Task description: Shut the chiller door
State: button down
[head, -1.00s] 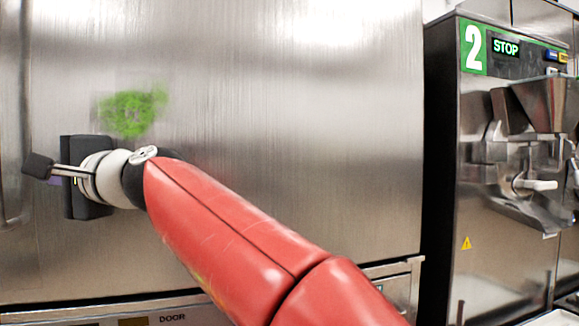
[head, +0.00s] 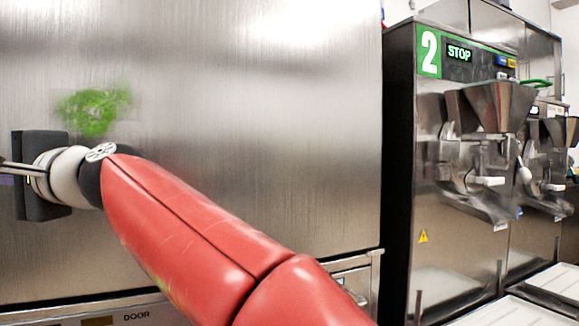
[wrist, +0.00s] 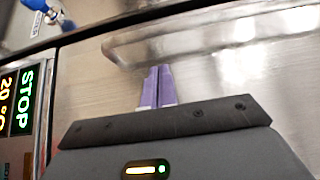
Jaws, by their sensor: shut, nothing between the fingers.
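The chiller door (head: 260,130) is a large brushed-steel panel filling the left and middle of the head view, with a blurred green mark on it. I cannot tell from these views how far it stands from its frame. My gripper's dark body (head: 40,195) is in front of the door at the left edge of the head view, with its fingers mostly out of frame. In the wrist view my gripper (wrist: 156,72) has its two purple fingers together, empty, pointing at the steel. A rounded silver handle (wrist: 200,35) lies just beyond the fingertips; contact is unclear.
A panel marked DOOR (head: 110,318) runs below the steel door. A batch freezer (head: 455,150) with a green "2" and STOP display stands to the right, another behind it. Pale trays (head: 510,312) sit low at the right. A lit STOP display (wrist: 25,100) shows at the wrist view's left.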

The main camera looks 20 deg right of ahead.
jog(key=s+b, duration=0.1)
jog(key=s, duration=1.1)
jog(key=w+d+f+n+h, duration=0.25)
jog(key=d+f+h, duration=0.55)
jog(key=d+f, duration=1.1)
jog(key=s+d+f+n+g+h, duration=0.2)
jog(key=s+d+f, duration=0.4)
jog(key=d+f, duration=0.3)
jog(key=s+d+f+n+g+h, duration=0.2)
jog(key=s+d+f+h, duration=0.3)
jog(key=d+f, duration=0.4)
notch_tip(320, 180, down, 6)
jog(key=shift+s+d+r, duration=0.2)
jog(key=shift+s, duration=0.35)
